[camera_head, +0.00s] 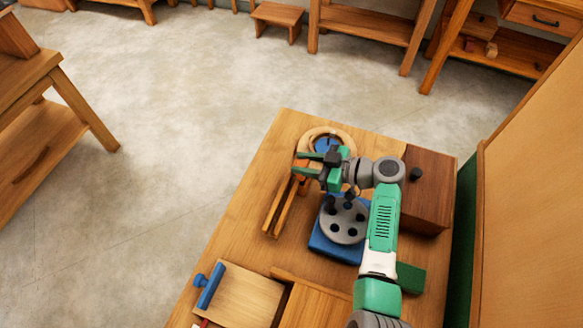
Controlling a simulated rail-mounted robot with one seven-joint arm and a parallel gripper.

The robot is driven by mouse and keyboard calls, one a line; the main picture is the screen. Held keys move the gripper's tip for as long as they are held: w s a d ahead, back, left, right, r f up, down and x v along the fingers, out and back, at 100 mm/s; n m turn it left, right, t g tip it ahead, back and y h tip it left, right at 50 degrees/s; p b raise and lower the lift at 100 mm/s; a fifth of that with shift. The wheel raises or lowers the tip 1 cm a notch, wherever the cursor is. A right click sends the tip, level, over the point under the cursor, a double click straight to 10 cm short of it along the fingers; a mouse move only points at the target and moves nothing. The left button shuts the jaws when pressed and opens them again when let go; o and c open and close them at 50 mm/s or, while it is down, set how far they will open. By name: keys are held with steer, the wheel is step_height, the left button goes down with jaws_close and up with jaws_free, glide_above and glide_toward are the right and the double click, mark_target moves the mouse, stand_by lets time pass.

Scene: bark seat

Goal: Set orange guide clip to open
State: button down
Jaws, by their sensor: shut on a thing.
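The orange guide clip (302,164) shows as a small orange patch at the far left part of the wooden bench top, by the upper end of a pair of wooden rails (279,208). My gripper (298,163) points left, with its two green fingers on either side of the orange part. It is shut on the clip. The fingers and the gripper body hide much of the clip, so I cannot tell its exact position or angle.
A round wooden ring with a blue centre (328,140) lies just behind my gripper. A grey disc with dark holes (343,222) sits on a blue base (333,244) below my arm. A dark wooden block (428,190) stands at right. A blue-handled board (240,295) lies in front.

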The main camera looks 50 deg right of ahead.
steer(key=c, duration=1)
jaws_free()
steer(key=shift+c, duration=0.2)
steer(key=p+v, duration=0.1)
steer(key=v, duration=0.7)
steer(key=shift+w, duration=0.1)
